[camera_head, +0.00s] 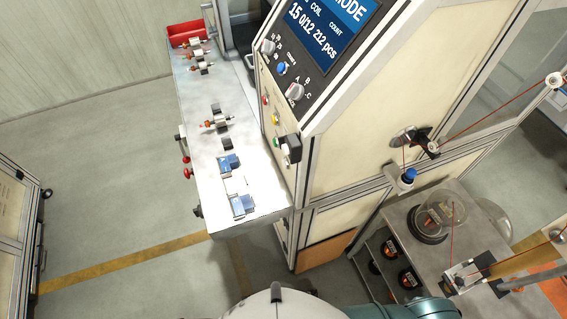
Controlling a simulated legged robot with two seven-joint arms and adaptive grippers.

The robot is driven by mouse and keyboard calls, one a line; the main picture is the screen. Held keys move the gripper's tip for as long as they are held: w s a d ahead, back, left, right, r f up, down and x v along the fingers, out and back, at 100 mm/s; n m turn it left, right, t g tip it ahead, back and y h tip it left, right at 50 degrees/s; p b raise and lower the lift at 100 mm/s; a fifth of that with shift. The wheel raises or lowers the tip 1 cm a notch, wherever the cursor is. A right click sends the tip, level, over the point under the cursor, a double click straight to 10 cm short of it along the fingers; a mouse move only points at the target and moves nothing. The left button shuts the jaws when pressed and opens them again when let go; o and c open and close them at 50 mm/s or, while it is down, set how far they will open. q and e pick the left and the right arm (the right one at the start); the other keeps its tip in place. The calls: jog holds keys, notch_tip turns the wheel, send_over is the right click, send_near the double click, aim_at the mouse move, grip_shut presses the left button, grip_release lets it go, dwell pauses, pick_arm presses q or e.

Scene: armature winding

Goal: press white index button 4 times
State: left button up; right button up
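The winding machine's slanted control panel (318,62) stands at the centre top. Its blue screen (330,24) shows "15 0/12 212 pcs" under "COIL" and "COUNT". Below the screen are a blue button (281,68) and two pale knobs. On the narrow face below are a red button (264,100), a yellow button (275,118) and a green button (276,138). Beside a dark block (292,144) is a small white part (286,155); I cannot tell for sure whether it is the white index button. Neither of my grippers is in view.
A white bench (205,125) left of the panel holds several armatures, blue-and-white fixtures (241,204) and a red bin (186,33). Red knobs stick out from its left edge. A grey table (425,252) with a clear-covered spool is at right. The floor at left is open.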

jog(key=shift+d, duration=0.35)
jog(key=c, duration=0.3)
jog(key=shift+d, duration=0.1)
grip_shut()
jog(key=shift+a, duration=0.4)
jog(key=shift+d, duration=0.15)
